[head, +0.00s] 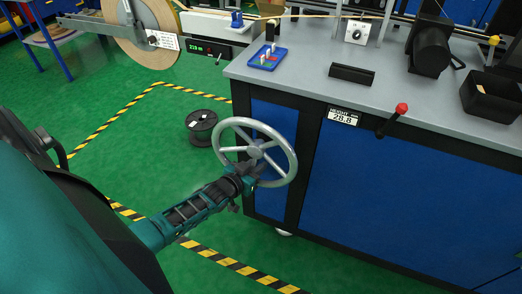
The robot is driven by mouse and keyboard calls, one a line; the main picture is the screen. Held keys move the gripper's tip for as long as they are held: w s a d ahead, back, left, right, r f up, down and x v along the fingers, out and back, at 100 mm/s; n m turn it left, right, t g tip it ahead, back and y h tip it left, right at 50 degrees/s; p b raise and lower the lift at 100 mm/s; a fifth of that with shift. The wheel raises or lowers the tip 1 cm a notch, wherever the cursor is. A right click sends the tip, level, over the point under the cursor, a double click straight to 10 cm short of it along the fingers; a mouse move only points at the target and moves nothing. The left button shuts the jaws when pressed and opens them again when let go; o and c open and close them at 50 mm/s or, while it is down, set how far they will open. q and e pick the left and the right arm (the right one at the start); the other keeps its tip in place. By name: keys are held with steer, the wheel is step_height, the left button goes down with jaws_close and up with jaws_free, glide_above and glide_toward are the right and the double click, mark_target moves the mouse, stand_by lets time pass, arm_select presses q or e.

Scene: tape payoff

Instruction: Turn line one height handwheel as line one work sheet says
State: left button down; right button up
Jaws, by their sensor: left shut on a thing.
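The height handwheel (278,137), a grey spoked wheel, stands at the left end of the blue cabinet. My left gripper (254,176) is at the lower part of its rim and is shut on it; the fingertips are partly hidden by the gripper body. A height plate (343,117) on the cabinet front reads what looks like 20.8. The line one work sheet cannot be made out for certain; a small printed label (163,40) hangs by the tape reel at upper left. My right gripper is not in view.
The grey bench top (300,75) carries a blue tray (267,57), a black bin (492,97) and a black block (351,74). A black spool (202,127) lies on the green floor behind the wheel.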

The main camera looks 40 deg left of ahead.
arm_select(q)
steer(key=shift+s+a+m, duration=0.1)
steer(key=shift+a+m, duration=0.2)
stand_by(0.4)
steer(key=c, duration=1.1)
jaws_free()
steer(key=shift+s+r+p, duration=0.1)
steer(key=shift+p, duration=0.2)
